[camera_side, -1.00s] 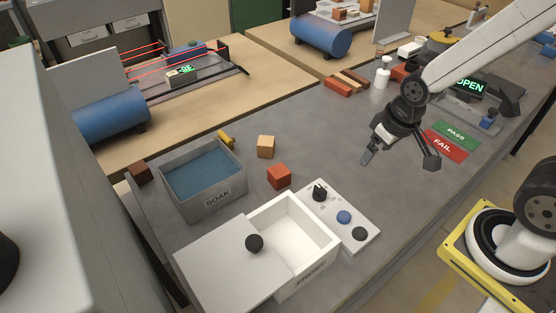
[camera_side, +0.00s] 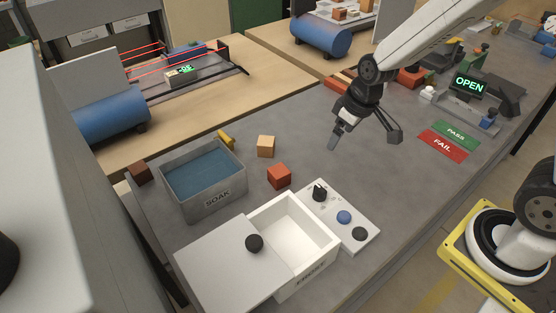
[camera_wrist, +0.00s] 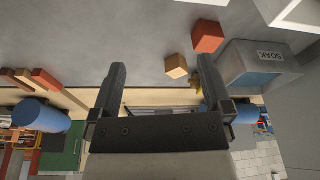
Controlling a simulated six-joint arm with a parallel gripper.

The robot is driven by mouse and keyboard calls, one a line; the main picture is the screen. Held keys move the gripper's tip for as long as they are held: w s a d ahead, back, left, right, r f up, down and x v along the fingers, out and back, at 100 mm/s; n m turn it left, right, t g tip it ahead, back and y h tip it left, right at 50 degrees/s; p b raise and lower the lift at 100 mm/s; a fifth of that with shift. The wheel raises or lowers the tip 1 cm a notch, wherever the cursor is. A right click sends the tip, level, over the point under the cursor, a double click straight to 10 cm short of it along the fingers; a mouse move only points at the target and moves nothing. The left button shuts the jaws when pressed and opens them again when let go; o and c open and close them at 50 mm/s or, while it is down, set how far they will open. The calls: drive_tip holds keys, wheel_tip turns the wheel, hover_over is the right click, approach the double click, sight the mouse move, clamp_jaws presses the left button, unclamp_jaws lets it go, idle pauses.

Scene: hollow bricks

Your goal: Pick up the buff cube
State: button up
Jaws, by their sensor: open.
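The grey SOAK tub (camera_side: 203,203) holds blue liquid, with a yellow object (camera_side: 226,140) behind it. A white box (camera_side: 320,262) with a sliding lid (camera_side: 222,262) and a knob panel (camera_side: 340,222) stand in front.

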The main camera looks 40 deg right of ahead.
sight(268, 140)
drive_tip(key=w+a+f+n+y, duration=0.1)
drive_tip(key=w+a+f+n, duration=0.1)
drive_tip(key=w, duration=0.6)
drive_tip(key=w+a+f+n+y, duration=0.1)
drive_tip(key=w+a+f+n, duration=0.2)
drive_tip(key=w, duration=0.6)
drive_tip(key=shift+w+a+f+n+t, duration=0.15)
drive_tip(key=shift+f+n+t, duration=0.15)
drive_tip(key=shift+f+n, duration=0.4)
drive_tip(key=shift+x, duration=1.25)
drive_tip(key=shift+x, duration=2.6)
clamp_jaws()
